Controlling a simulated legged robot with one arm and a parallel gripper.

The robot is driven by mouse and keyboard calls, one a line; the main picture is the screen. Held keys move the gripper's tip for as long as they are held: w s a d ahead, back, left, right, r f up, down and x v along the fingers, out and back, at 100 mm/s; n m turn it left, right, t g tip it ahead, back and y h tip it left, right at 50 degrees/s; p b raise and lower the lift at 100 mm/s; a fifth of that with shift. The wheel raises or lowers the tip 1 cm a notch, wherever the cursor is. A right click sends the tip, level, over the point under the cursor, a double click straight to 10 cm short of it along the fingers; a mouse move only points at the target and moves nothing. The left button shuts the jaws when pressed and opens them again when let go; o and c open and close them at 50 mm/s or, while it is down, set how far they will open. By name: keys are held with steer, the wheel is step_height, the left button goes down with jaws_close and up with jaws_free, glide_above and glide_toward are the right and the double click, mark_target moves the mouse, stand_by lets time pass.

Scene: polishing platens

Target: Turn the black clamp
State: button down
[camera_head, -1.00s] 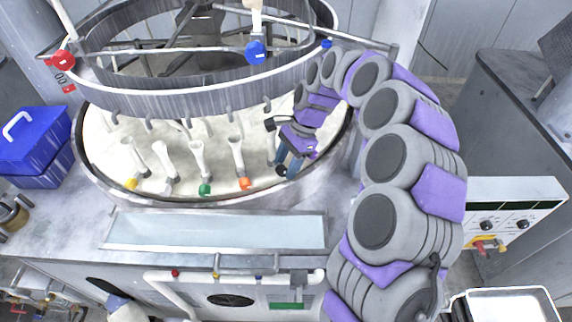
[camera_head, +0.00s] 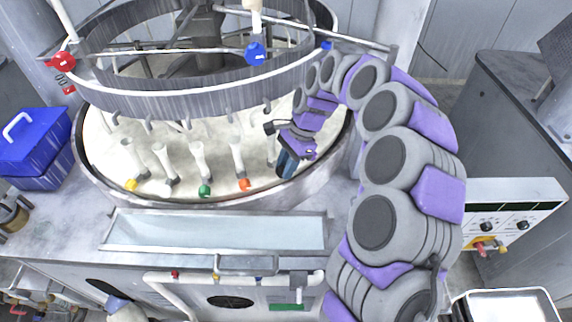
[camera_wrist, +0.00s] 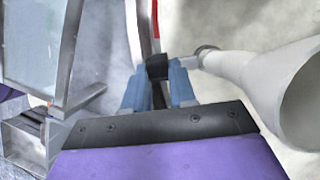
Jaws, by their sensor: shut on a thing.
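My gripper (camera_head: 284,165) reaches down at the right inside edge of the round white platen basin (camera_head: 215,172). In the wrist view its two blue fingers (camera_wrist: 158,82) are shut on the small black clamp (camera_wrist: 157,66). The clamp sits between the fingertips, with a white surface around it. In the head view the fingers and wrist hide the clamp. Other clamps in a row at the front of the basin have yellow (camera_head: 131,184), green (camera_head: 205,190) and orange (camera_head: 245,184) ends, each below a white funnel tube.
A white funnel tube (camera_wrist: 265,85) stands close right of my fingers in the wrist view. A metal ring (camera_head: 190,100) with red (camera_head: 62,62) and blue (camera_head: 255,53) knobs hangs above the basin. A blue box (camera_head: 35,150) stands at the left.

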steer(key=shift+p, duration=0.3)
steer(key=shift+w+d+r+g+y+p, duration=0.1)
steer(key=shift+g+y+p, duration=0.2)
steer(key=shift+y+p, duration=0.15)
steer(key=shift+w+d+f+g+y+p, duration=0.1)
steer(key=shift+f+g+y+p, duration=0.2)
steer(key=shift+y+p, duration=0.4)
steer(key=shift+w+d+f+g+y+p, duration=0.1)
steer(key=shift+g+y+p, duration=0.3)
steer(key=shift+y+p, duration=0.25)
steer(key=c, duration=0.9)
jaws_free()
steer(key=shift+s, duration=0.1)
